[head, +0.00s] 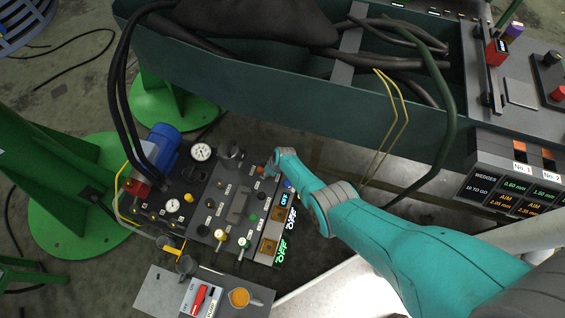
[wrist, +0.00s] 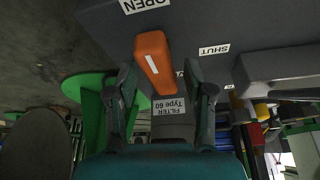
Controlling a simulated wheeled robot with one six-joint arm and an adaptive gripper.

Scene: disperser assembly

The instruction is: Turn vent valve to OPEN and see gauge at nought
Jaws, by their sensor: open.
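In the wrist view an orange lever (wrist: 153,62) with a white stripe sits on a dark grey body, with an OPEN label (wrist: 145,4) above it and a SHUT label (wrist: 214,50) to its right. In the head view my gripper (head: 276,164) is at the panel's upper right, and the lever is mostly hidden. Two white gauges (head: 201,152) (head: 172,205) face up; their readings are too small to tell.
The dark panel (head: 207,190) carries several knobs and small valves. A blue motor (head: 160,146) stands at its upper left. A green trough (head: 270,68) with black hoses lies behind.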

